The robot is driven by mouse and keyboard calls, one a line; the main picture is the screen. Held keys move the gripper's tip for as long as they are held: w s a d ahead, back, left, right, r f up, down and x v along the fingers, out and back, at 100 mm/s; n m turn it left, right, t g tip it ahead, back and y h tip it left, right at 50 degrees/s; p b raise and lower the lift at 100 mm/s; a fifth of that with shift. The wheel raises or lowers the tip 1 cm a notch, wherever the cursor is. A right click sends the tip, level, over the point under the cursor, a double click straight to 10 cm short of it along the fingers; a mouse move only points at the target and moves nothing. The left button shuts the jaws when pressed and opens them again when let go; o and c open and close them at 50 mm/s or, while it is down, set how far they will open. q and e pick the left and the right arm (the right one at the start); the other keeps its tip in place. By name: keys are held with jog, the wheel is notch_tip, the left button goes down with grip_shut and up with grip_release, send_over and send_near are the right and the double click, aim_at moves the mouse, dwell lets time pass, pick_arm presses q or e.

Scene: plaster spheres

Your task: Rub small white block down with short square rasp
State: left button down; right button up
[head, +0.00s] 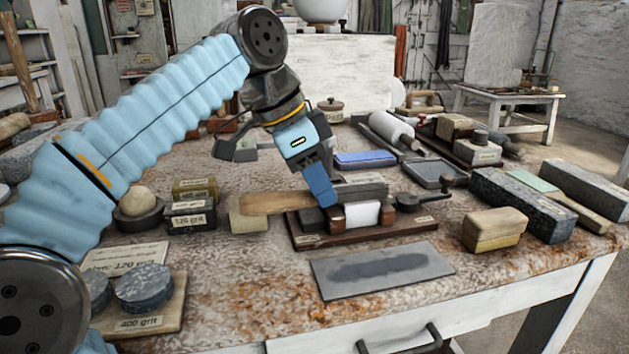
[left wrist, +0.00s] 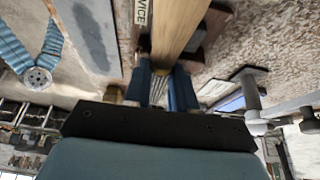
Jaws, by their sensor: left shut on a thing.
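The small white block (head: 362,214) sits upright between the brown jaws of a small vice on a dark wooden board (head: 385,236). My left gripper (head: 321,190) comes down from above and is shut on the short square rasp. The rasp's grey metal (head: 362,190) reaches right over the top of the block, and its wooden handle (head: 275,203) points left. I cannot tell whether the metal touches the block. In the left wrist view the handle (left wrist: 183,32) runs up from between the fingers (left wrist: 167,90); the block is hidden there. My right gripper is in neither view.
A grey slab (head: 382,269) with a dark smear lies in front of the vice. A yellowish block (head: 495,229) and a dark stone bar (head: 522,203) lie to the right. Labelled grit blocks (head: 192,215) and a round stone (head: 144,287) stand left.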

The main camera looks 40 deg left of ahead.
pick_arm(q)
jog(key=shift+w+d, duration=0.5)
jog(key=shift+w, duration=0.05)
jog(key=shift+s+a, duration=1.45)
jog(key=shift+s, duration=0.2)
jog(key=shift+w, duration=0.1)
jog(key=shift+w+d+p, duration=0.3)
jog(key=shift+w+d, duration=0.1)
jog(key=shift+w+d+p, duration=0.35)
jog(key=shift+w+d, duration=0.7)
jog(key=shift+w, duration=0.15)
jog(key=shift+s+a, duration=1.45)
jog(key=shift+s, duration=0.25)
